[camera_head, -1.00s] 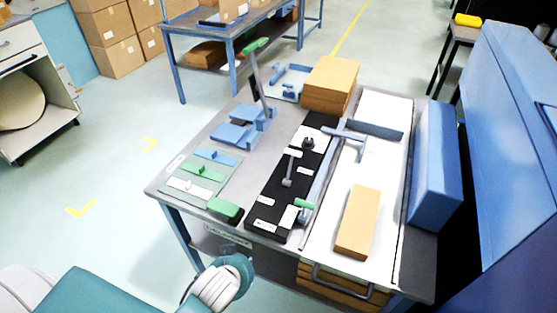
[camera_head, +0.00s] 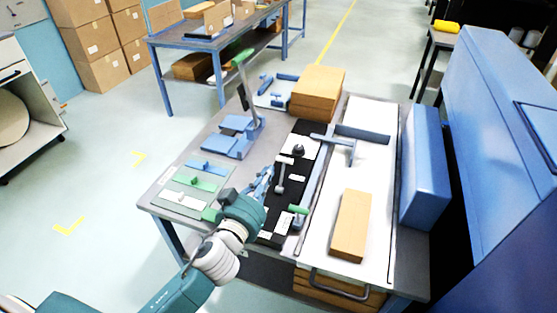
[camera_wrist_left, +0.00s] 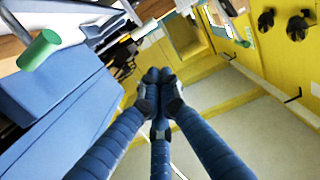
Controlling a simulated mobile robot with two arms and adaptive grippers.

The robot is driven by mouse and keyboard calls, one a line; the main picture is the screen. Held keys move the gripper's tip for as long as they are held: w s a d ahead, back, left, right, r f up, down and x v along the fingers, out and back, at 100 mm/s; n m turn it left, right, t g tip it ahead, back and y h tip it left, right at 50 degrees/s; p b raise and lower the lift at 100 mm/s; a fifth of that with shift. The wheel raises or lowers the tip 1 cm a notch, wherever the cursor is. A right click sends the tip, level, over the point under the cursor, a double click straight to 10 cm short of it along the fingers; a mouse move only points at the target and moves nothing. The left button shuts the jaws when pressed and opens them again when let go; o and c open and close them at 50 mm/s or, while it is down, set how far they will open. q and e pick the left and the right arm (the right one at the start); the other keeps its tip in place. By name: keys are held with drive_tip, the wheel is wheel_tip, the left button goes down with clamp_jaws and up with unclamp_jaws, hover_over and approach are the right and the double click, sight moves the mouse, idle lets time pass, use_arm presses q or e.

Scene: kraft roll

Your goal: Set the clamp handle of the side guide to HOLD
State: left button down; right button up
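The side guide is a long blue rail (camera_head: 318,178) beside the white sheet, with a blue crosspiece near its far end. A clamp handle with a green grip (camera_head: 298,209) sits at its near end, beside the black plate (camera_head: 272,236). White labels lie on the plate, too small to read. My left gripper (camera_head: 265,182) is over the left edge of the black plate, left of and apart from the green grip. In the left wrist view its blue fingers (camera_wrist_left: 160,82) meet at the tips, with nothing visible between them. A green cylinder (camera_wrist_left: 38,50) shows there at upper left. My right gripper is not in view.
A tall lever with a green grip (camera_head: 242,58) rises from a blue base at the back left. A cardboard block (camera_head: 349,226) lies on the white sheet. Stacked cardboard (camera_head: 317,92) stands at the back. A long blue block (camera_head: 425,166) borders the right.

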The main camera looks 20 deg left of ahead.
sight(282, 176)
use_arm(q)
drive_tip(key=w+f, duration=0.3)
drive_tip(key=w, duration=0.6)
drive_tip(key=shift+w+d+f+p, duration=0.15)
drive_tip(key=shift+w+f+p, duration=0.15)
drive_tip(key=shift+f+p, duration=0.1)
